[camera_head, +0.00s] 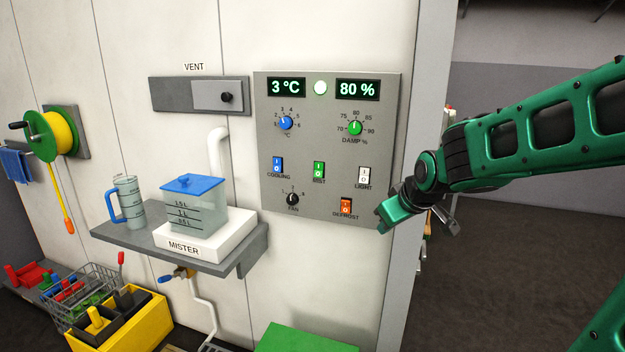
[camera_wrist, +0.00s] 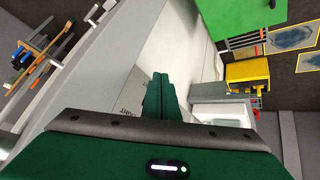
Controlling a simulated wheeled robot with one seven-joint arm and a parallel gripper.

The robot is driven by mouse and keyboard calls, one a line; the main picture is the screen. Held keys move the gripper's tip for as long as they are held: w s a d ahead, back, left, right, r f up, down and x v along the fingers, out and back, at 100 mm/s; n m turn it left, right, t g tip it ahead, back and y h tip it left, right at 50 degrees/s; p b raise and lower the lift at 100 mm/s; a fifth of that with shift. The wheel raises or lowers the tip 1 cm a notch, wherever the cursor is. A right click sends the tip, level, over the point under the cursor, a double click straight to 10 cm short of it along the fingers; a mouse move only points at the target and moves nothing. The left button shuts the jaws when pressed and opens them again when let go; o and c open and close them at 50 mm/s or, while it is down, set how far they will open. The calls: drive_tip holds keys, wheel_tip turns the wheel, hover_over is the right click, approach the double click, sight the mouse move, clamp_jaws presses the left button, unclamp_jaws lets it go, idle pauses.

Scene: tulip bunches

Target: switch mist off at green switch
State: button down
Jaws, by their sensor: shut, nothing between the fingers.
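The green MIST switch (camera_head: 319,170) is a rocker marked I and O, in the middle of the grey control panel (camera_head: 330,215). Which side of it is pressed is too small to tell. My gripper (camera_head: 381,229) is at the panel's lower right, right of and below the green switch and apart from it. In the wrist view its fingers (camera_wrist: 161,95) lie together, shut and empty. The green switch cannot be made out in the wrist view. The white mister (camera_head: 190,245) with a clear, blue-lidded tank (camera_head: 195,210) stands on the shelf (camera_head: 150,240).
The blue COOLING (camera_head: 277,165), white LIGHT (camera_head: 364,178) and orange DEFROST (camera_head: 346,206) switches surround the green one. The FAN knob (camera_head: 292,199) sits below left; blue (camera_head: 286,123) and green (camera_head: 355,128) dials sit above. The panel's right wall edge is close to my arm. The space before the panel's left half is clear.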

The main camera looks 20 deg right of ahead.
sight(317, 175)
drive_tip(key=w+a+r+n+t+y, duration=0.2)
drive_tip(key=w+a+r+n+t, duration=0.1)
drive_tip(key=w+a, duration=0.4)
drive_tip(key=w+a+r+n+t+y, duration=0.1)
drive_tip(key=w+a+r+n+t, duration=0.2)
drive_tip(key=w+a+r, duration=0.2)
drive_tip(key=w+a, duration=0.3)
drive_tip(key=w, duration=0.1)
drive_tip(key=shift+r+y, duration=0.4)
drive_tip(key=shift+w, duration=0.15)
drive_tip(key=shift+w+d+f, duration=0.55)
drive_tip(key=shift+w+d, duration=0.25)
drive_tip(key=shift+w, duration=0.25)
drive_tip(key=shift+w+d+f, duration=0.55)
drive_tip(key=shift+w+d, duration=0.25)
drive_tip(key=shift+w, duration=0.3)
drive_tip(key=shift+w+d+f, duration=0.55)
drive_tip(key=shift+w+d, duration=0.25)
drive_tip(key=shift+w, duration=0.25)
drive_tip(key=shift+w+d+f, duration=0.25)
drive_tip(key=shift+w+d, duration=0.2)
drive_tip(key=shift+w, duration=0.05)
drive_tip(key=shift+s+a, duration=0.1)
drive_tip(key=shift+s+a+r, duration=0.3)
drive_tip(key=shift+s+a, duration=0.1)
drive_tip(key=shift+s, duration=0.15)
